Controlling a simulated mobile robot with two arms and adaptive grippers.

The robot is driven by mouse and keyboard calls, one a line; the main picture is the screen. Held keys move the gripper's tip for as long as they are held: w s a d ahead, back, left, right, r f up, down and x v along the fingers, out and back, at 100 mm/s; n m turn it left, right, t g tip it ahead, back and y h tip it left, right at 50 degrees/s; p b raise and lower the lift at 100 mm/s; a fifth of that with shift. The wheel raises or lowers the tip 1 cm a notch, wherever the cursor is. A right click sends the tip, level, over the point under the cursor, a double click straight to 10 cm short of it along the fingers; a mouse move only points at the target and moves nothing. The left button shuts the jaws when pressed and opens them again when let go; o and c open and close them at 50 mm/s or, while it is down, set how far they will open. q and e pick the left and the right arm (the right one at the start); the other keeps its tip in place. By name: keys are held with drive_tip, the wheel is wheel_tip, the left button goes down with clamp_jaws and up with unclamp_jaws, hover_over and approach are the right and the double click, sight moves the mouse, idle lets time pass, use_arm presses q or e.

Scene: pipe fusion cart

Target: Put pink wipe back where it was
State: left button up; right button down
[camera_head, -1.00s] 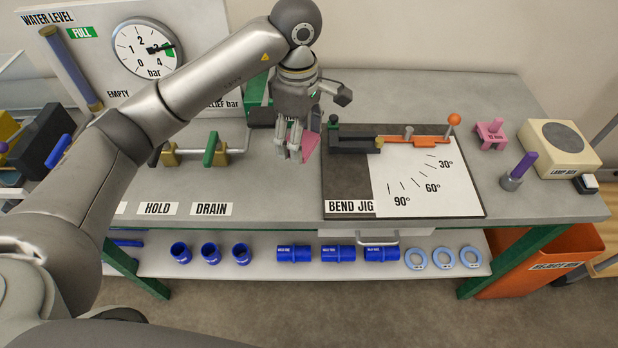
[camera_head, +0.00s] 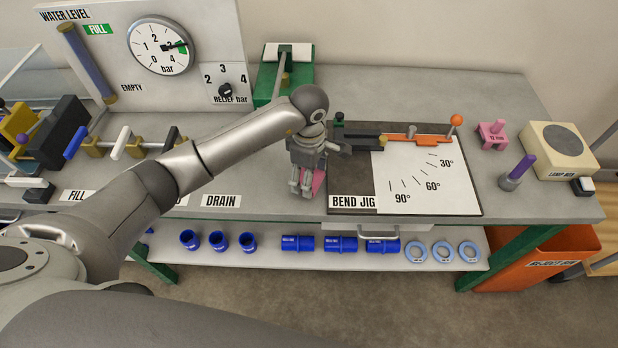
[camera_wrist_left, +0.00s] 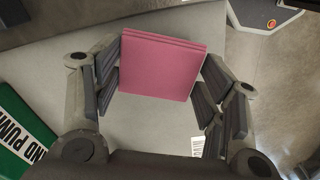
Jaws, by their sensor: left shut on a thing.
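The pink wipe (camera_head: 319,183) is a folded pink square. In the left wrist view the pink wipe (camera_wrist_left: 160,65) sits between the two fingers of my left gripper (camera_wrist_left: 160,82), which is shut on it. In the head view my left gripper (camera_head: 306,188) points down at the bench, just left of the bend jig board, and partly hides the wipe. I cannot tell whether the wipe touches the bench top (camera_head: 262,190). My right gripper is not in view.
The bend jig (camera_head: 350,180) lies close to the right of my gripper. A green unit (camera_head: 270,90) stands behind my arm. Valves with handles (camera_head: 122,143) are at the left. Blue fittings (camera_head: 297,243) and light blue rings (camera_head: 442,255) lie on the lower shelf.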

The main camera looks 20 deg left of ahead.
use_arm(q)
wheel_tip(320, 180, down, 2)
drive_tip(key=shift+f+p, duration=0.25)
drive_tip(key=shift+p, duration=0.1)
drive_tip(key=shift+f, duration=0.3)
drive_tip(key=o, duration=1)
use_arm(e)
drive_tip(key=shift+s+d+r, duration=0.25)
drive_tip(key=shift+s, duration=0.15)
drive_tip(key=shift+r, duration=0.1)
